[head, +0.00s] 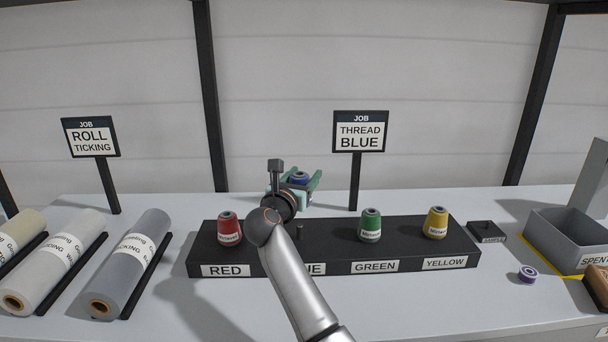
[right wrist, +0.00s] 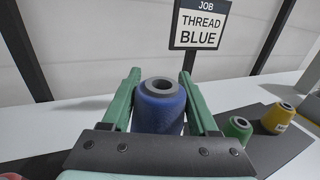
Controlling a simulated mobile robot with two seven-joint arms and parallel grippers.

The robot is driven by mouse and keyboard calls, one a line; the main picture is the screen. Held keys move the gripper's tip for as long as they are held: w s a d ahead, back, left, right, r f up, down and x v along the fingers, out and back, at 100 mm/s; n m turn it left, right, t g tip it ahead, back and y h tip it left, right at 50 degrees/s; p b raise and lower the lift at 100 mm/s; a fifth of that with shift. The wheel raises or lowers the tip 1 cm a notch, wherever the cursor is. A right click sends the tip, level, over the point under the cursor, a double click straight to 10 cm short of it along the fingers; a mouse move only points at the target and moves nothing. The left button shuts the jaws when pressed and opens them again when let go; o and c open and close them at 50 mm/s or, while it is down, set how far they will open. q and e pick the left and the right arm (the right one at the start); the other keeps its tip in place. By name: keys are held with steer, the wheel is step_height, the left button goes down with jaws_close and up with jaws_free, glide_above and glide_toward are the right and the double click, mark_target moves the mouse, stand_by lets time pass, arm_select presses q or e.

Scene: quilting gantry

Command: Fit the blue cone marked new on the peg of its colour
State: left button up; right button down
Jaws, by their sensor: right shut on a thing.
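The blue cone (right wrist: 158,106) stands between the green fingers of my right gripper (right wrist: 160,92), which is shut on it. The bare blue peg (head: 299,231) stands behind the partly covered BLUE label (head: 318,269). My right forearm crosses in front of that label. Any marking on the cone is hidden. My left gripper is out of view.
The red cone (head: 229,230), green cone (head: 370,226) and yellow cone (head: 437,222) sit on the rack beside the bare peg. A THREAD BLUE sign (head: 360,137) stands behind. Fabric rolls (head: 130,262) lie left; a grey SPENT bin (head: 566,244) and purple spool (head: 527,273) are right.

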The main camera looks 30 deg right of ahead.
step_height(320, 180, down, 3)
steer(key=shift+f+b, duration=0.1)
steer(key=shift+b, duration=0.9)
steer(key=shift+f+b, duration=0.3)
steer(key=shift+f, duration=0.05)
steer(key=shift+f+b, duration=0.4)
steer(key=shift+f, duration=0.05)
arm_select(q)
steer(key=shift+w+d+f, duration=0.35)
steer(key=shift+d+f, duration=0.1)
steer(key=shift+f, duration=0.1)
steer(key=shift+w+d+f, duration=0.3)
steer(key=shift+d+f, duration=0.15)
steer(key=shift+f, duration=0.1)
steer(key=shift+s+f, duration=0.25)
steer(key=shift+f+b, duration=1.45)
steer(key=shift+b, duration=0.1)
arm_select(e)
steer(key=shift+f, duration=1.85)
steer(key=shift+f, duration=0.1)
